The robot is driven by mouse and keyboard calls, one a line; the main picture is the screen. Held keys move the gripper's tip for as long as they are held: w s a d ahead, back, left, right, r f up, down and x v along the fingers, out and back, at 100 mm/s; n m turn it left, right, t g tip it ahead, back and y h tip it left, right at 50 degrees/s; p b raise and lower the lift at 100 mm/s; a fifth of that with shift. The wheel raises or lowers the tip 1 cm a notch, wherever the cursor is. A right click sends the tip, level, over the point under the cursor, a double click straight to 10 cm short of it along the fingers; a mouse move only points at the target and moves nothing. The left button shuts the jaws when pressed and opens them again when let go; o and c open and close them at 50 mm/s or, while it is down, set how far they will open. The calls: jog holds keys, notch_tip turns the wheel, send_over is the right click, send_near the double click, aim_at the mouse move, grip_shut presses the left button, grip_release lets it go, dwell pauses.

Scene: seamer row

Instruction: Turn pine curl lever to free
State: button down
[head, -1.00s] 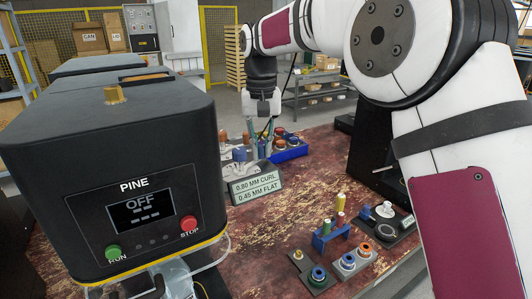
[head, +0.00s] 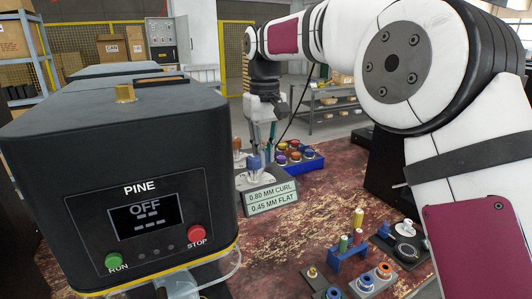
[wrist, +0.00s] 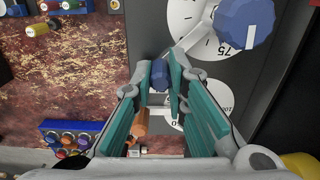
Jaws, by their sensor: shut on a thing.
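The black machine marked PINE (head: 60,160) stands at the left in the head view, its screen reading OFF. In the wrist view, my gripper (wrist: 163,80) has its teal fingers closed around a small blue knob (wrist: 158,72). A larger blue knob (wrist: 243,24) on a pale arm sits at upper right over a white dial marked 75. A second white dial (wrist: 205,105) is partly hidden by the fingers. In the head view, my gripper (head: 263,145) points down behind the sign (head: 270,197) reading 0.80 MM CURL, 0.45 MM FLAT. I cannot read the lever's setting.
An orange handle (wrist: 140,122) is close beside the fingers in the wrist view. A blue tray (head: 312,165) of coloured caps stands right of the gripper in the head view. Small racks with spools (head: 347,250) are nearer. The worn red tabletop (head: 320,200) between is clear.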

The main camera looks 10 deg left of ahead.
jog(key=shift+a, duration=0.1)
jog(key=c, duration=1.6)
grip_release()
jog(key=shift+o, duration=0.2)
notch_tip(320, 180, up, 12)
